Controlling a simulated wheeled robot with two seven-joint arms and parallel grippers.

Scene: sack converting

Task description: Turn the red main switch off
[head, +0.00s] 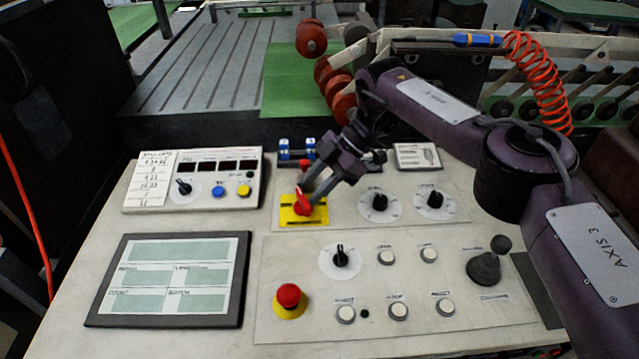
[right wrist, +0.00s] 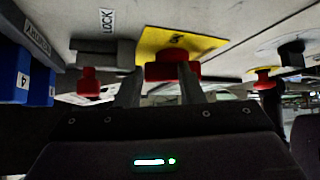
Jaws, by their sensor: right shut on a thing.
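The red main switch (head: 303,204) sits on a yellow plate (head: 289,222) at the upper middle of the console. My right gripper (head: 309,190) reaches down to it from the upper right and is shut on its knob. In the right wrist view the red switch (right wrist: 172,68) lies between the two finger ends, in front of the yellow plate (right wrist: 205,42). The fingers hide part of the knob, and its exact turn angle cannot be told. My left gripper is not in view.
Black dials (head: 379,202) are right of the switch. Blue blocks (head: 297,150) and a small red piece (right wrist: 88,85) by a grey block labelled LOCK (right wrist: 105,52) are close to the gripper.

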